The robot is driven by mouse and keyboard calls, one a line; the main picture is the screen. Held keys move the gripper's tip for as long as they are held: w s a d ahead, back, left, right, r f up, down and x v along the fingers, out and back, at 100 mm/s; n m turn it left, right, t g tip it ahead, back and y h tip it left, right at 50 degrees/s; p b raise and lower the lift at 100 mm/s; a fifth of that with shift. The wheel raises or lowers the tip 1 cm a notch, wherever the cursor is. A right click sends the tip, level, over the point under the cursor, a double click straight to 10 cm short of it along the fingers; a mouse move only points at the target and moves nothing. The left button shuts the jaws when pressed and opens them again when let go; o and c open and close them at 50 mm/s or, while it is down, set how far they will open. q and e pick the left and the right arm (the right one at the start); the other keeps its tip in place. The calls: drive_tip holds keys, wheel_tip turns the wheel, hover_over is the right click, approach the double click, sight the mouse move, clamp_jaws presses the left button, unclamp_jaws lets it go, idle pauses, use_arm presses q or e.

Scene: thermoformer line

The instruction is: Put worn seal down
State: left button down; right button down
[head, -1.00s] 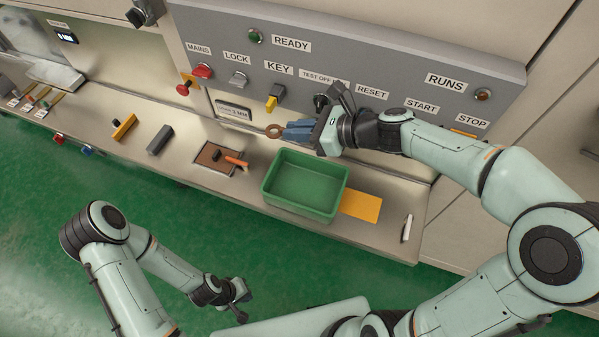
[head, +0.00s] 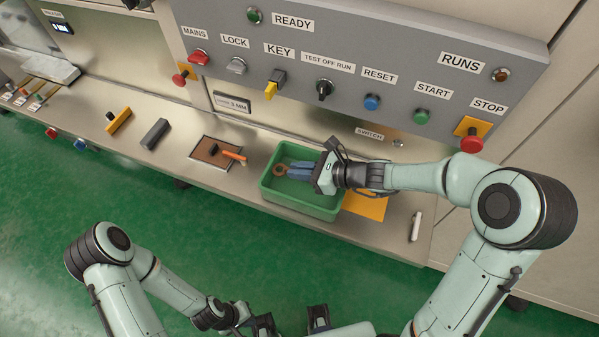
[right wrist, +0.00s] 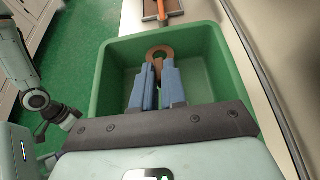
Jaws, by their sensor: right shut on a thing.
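The worn seal is a brown ring (head: 280,170) at the tips of my right gripper (head: 290,170). In the right wrist view the ring (right wrist: 160,53) sits between the blue fingertips (right wrist: 158,68), which are shut on it. Ring and fingers are over or inside the green bin (head: 325,211), whose rim (right wrist: 92,85) surrounds them in the right wrist view. I cannot tell whether the ring touches the bin floor. My left gripper (head: 292,322) is low at the bottom of the head view, away from the bench; its jaw state is unclear.
A control panel (head: 400,75) with knobs and buttons stands behind the bench. A brown tray (head: 208,152) with an orange-handled tool (head: 233,156) lies left of the bin. A yellow sheet (head: 372,207) and white stick (head: 416,227) lie to its right. Yellow (head: 121,120) and dark (head: 155,133) blocks lie farther left.

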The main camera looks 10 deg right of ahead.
drive_tip(key=shift+f, duration=0.3)
drive_tip(key=shift+f+b, duration=0.55)
drive_tip(key=shift+f, duration=0.05)
drive_tip(key=c, duration=1.2)
unclamp_jaws()
drive_tip(key=shift+r, duration=0.1)
drive_tip(key=shift+r, duration=0.15)
drive_tip(key=shift+s+d+r+p, duration=0.25)
drive_tip(key=shift+d+r+p, duration=0.25)
drive_tip(key=shift+r+p, duration=0.25)
drive_tip(key=v, duration=1)
drive_tip(key=shift+s+d+r+p, duration=0.1)
drive_tip(key=shift+s+d+p, duration=0.2)
drive_tip(key=shift+s+p, duration=0.05)
